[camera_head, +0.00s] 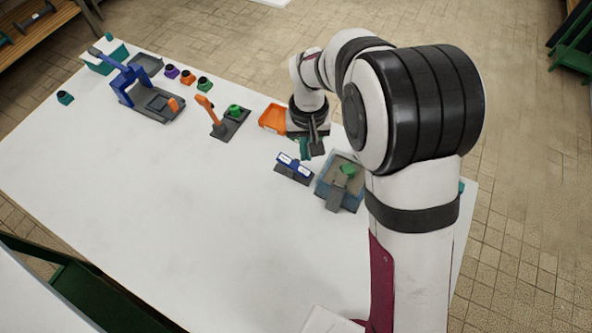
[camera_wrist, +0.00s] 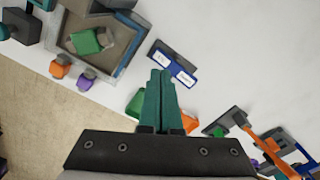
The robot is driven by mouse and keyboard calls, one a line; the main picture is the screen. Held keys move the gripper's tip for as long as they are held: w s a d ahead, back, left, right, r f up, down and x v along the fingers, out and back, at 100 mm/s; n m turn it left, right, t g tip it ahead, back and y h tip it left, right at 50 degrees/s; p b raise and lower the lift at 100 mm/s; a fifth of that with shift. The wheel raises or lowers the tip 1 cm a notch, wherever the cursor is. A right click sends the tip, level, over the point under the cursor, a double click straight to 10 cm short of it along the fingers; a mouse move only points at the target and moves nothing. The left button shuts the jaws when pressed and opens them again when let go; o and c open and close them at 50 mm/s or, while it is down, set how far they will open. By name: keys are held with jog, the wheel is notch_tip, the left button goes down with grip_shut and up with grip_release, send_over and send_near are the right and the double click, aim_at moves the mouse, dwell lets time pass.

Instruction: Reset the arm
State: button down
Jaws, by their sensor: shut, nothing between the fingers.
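My gripper (camera_head: 311,150) hangs over the far right part of the white table (camera_head: 170,200), just right of an orange tray (camera_head: 272,118). In the wrist view its two teal fingers (camera_wrist: 161,98) lie together with nothing held between them. Small green and orange things show partly behind the fingers there. The task names no object. My gripper is above and behind a blue stand with two white labels (camera_head: 293,168), and apart from it in the picture. The exact height over the table is hard to tell.
A grey-blue tray (camera_head: 327,192) holding a green piece (camera_head: 347,170) stands near my gripper. An orange lever on a dark plate (camera_head: 215,128), a blue lever device (camera_head: 150,98), several small coloured pieces and a teal bin (camera_head: 100,66) stand farther left. The table's front is clear.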

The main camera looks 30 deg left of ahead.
notch_tip(320, 180, up, 3)
jog(key=shift+f, duration=0.1)
dwell(0.4)
